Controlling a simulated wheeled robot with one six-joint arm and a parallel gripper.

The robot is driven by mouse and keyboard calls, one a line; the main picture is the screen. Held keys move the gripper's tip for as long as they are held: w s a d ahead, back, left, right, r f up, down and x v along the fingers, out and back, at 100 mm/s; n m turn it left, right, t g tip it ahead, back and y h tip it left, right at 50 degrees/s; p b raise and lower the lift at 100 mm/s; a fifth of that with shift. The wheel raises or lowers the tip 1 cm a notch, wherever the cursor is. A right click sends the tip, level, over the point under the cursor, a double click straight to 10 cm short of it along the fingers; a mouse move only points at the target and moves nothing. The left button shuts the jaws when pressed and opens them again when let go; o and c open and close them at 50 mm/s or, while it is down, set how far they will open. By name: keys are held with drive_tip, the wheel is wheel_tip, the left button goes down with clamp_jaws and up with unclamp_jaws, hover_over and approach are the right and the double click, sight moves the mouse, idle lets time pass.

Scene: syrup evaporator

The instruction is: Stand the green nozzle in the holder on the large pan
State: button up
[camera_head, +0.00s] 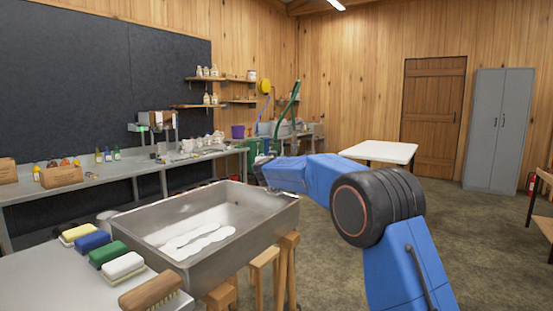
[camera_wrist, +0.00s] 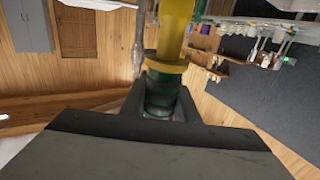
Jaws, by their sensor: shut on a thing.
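The large pan (camera_head: 272,217) is a deep rectangular steel pan in the middle of the head view, with pale patches on its floor. My arm reaches from the right to above its far right corner. In the wrist view my gripper (camera_wrist: 160,103) is shut on the green nozzle (camera_wrist: 159,90), gripping its dark green part. A yellow collar and yellow tube extend beyond the fingers. In the head view I cannot make out the held nozzle or my fingertips. I cannot clearly tell a holder on the pan; small dark parts show at its far right rim.
Wooden legs (camera_head: 289,265) stand under the pan. Several brushes and sponges (camera_head: 108,255) lie on the near left table. A long bench (camera_head: 75,187) runs along the left wall. A green curved tube (camera_head: 290,98) rises at the back. A white table (camera_head: 379,151) stands behind my arm.

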drive_tip(key=shift+f, duration=2.3)
idle(1.5)
drive_tip(key=o, duration=1.2)
